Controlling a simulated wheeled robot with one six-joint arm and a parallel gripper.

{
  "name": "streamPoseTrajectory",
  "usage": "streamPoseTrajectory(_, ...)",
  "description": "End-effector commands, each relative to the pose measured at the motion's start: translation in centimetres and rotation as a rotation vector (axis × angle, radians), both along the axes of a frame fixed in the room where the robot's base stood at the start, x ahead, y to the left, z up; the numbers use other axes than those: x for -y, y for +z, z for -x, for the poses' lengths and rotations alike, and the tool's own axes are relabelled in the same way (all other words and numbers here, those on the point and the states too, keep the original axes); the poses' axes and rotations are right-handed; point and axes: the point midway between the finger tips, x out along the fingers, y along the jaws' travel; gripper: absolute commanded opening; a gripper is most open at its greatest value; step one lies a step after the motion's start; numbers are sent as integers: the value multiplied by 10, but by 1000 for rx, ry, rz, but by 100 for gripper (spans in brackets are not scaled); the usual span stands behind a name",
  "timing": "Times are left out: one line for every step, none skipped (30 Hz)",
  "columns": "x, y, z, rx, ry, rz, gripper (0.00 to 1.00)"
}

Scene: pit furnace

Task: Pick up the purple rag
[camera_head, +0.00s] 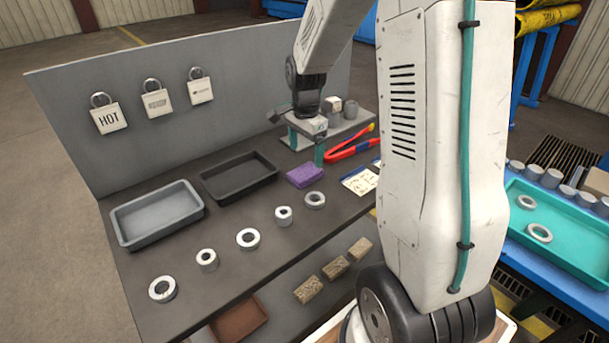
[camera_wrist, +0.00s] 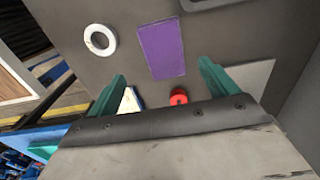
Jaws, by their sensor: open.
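The purple rag (camera_head: 305,175) is a flat block-shaped piece lying on the dark workbench, right of the black tray in the head view. It also shows in the wrist view (camera_wrist: 161,49), ahead of the fingertips and roughly between their lines. My gripper (camera_head: 305,148) is above the bench, just behind the rag in the head view. Its two green fingers (camera_wrist: 162,80) are spread apart with nothing held between them. The rag is apart from both fingers.
Red-handled pliers (camera_head: 350,146) and a white card (camera_head: 360,181) lie right of the rag. A black tray (camera_head: 208,193), a grey tray (camera_head: 120,231) and several metal rings, one a ring (camera_head: 315,200) near the rag, share the bench. A grey back panel (camera_head: 60,100) carries tags.

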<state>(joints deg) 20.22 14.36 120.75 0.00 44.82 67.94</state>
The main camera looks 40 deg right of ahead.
Motion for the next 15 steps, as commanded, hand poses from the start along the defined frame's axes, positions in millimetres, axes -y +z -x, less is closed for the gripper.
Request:
streamPoseTrajectory(0, -7, 0, -3, -2, -1, 85)
streamPoseTrajectory(0, -10, 0, -4, -2, -1, 85)
streamPoseTrajectory(0, -15, 0, -3, -1, -1, 85)
streamPoseTrajectory(0, -18, 0, -3, 0, -1, 85)
streamPoseTrajectory(0, -22, 0, -4, 0, -2, 85)
streamPoseTrajectory(0, -26, -1, -4, 0, -2, 85)
streamPoseTrajectory(0, -29, -1, -4, 1, -1, 85)
streamPoseTrajectory(1, -33, -2, -4, 1, -1, 85)
streamPoseTrajectory(1, -40, -3, -5, 1, -2, 85)
streamPoseTrajectory(2, -45, -4, -5, 1, -2, 85)
streamPoseTrajectory(2, -49, -5, -4, 1, -2, 85)
streamPoseTrajectory(2, -55, -6, -5, 2, -2, 85)
streamPoseTrajectory(2, -59, -6, -4, 2, -2, 85)
streamPoseTrajectory(2, -63, -6, -3, 2, -1, 85)
streamPoseTrajectory(2, -67, -6, -4, 2, -2, 85)
